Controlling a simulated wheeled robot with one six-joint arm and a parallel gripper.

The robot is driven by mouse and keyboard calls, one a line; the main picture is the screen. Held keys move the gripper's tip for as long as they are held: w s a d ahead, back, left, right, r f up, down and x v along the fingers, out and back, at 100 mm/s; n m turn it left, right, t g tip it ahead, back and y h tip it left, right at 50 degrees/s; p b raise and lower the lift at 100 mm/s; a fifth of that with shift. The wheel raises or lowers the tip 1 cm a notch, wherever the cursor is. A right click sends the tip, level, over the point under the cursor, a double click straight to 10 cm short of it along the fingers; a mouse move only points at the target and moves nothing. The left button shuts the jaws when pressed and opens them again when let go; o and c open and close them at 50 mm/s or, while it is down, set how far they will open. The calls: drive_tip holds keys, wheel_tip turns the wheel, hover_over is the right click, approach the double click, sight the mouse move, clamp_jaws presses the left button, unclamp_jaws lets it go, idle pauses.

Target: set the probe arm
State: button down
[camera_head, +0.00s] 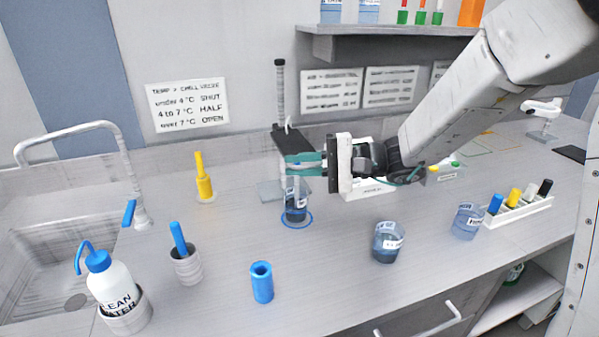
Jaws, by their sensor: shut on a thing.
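The dark probe arm (287,138) reaches forward from the post. My gripper (303,161), with teal fingers, comes in from the right and is shut on the front of the probe arm; the fingers hide part of it. A beaker with dark liquid (296,212) stands below the fingers inside a blue ring (297,224) marked on the counter. A slim clear part hangs from the arm toward the beaker; its lower end cannot be made out.
Two beakers (387,245) (467,222) stand to the right, before a rack (520,211) of coloured items. A blue cylinder (262,283), grey holder (186,266), yellow item (203,178) and wash bottle (112,284) stand left, near the sink (50,270). A wall sign (187,106) gives chill valve settings.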

wheel_tip(320, 180, up, 8)
drive_tip(key=c, duration=1.5)
unclamp_jaws()
drive_tip(key=d, duration=0.7)
drive_tip(key=shift+s+d+r, duration=0.3)
drive_tip(key=shift+s+d, duration=0.1)
drive_tip(key=shift+s, duration=0.1)
